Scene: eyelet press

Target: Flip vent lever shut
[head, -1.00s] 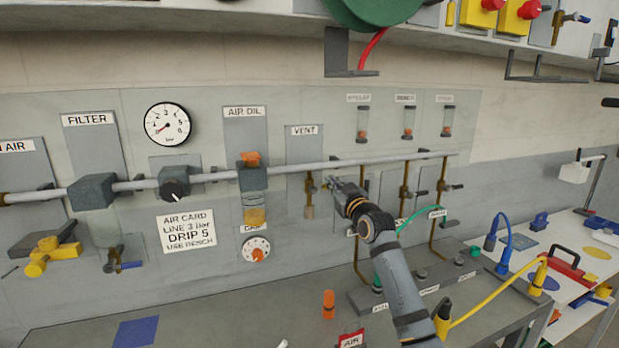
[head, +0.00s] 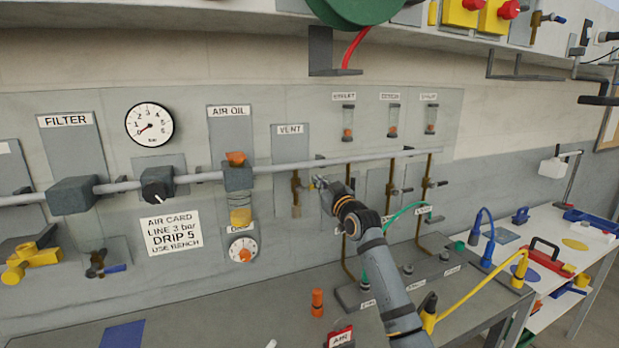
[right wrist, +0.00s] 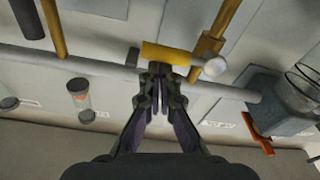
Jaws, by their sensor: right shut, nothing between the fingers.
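The vent valve (head: 296,188) is a brass fitting below the pipe, under the plate labelled VENT (head: 291,130). In the right wrist view, a brass stem (right wrist: 208,45) stands at the pipe, and a yellow bar that looks like the vent lever (right wrist: 165,54) lies across, beside a pale round end. My right gripper (head: 319,183) is just right of the vent valve. In the right wrist view its fingertips (right wrist: 166,72) are shut and empty, right at the yellow bar; I cannot tell whether they touch it. My left gripper is not in view.
A long grey pipe (head: 205,177) runs along the wall. The air oil unit (head: 238,178) is left of the vent, and brass drop pipes (head: 390,188) are right of it. Below is a grey bench with an orange piece (head: 317,302) and a blue patch (head: 122,335).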

